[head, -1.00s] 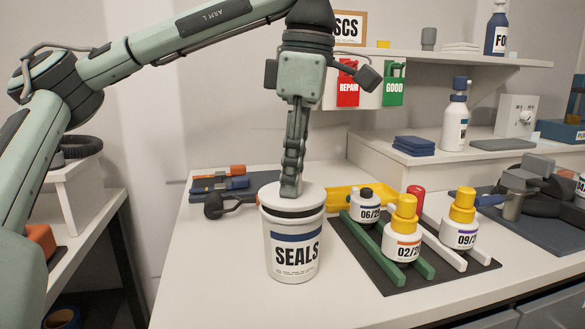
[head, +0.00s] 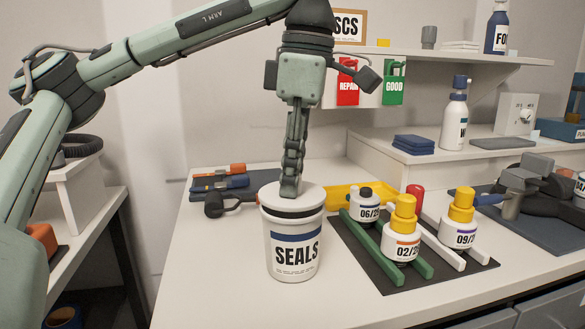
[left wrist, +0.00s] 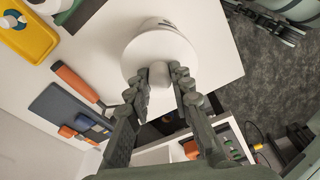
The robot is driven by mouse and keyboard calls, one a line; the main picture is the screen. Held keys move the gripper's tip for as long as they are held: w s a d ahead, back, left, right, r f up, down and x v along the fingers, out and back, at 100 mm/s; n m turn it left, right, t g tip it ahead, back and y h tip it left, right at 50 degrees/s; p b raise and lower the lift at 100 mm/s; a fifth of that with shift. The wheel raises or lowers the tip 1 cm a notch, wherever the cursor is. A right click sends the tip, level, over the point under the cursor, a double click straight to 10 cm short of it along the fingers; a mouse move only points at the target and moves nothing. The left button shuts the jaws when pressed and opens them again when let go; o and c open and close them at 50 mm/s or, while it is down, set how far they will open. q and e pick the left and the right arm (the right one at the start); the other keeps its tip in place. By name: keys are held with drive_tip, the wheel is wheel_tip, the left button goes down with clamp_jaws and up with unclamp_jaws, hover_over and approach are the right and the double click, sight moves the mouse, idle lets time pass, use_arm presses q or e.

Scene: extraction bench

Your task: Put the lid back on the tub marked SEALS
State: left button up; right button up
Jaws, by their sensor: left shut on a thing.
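The white tub marked SEALS (head: 293,248) stands upright on the bench, with a blue band around it. Its round white lid (head: 313,197) is over the tub's mouth. A dark band shows between the lid and the tub's rim; I cannot tell whether the lid touches the rim. My left gripper (head: 290,190) points straight down and is shut on the lid's knob. In the left wrist view the two fingers (left wrist: 160,80) are on either side of the pale knob (left wrist: 159,72), and the lid (left wrist: 140,55) hides most of the tub.
A dark mat (head: 372,262) with green and white rails and several labelled bottles (head: 403,230) lies close to the tub's right. A yellow tray (head: 342,197) is behind. Orange- and blue-handled tools (head: 220,183) lie behind left. The bench front left of the tub is clear.

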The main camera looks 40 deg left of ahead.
use_arm(q)
drive_tip(key=shift+f, duration=0.5)
idle(1.2)
drive_tip(key=o, duration=1)
drive_tip(key=shift+r, duration=3.5)
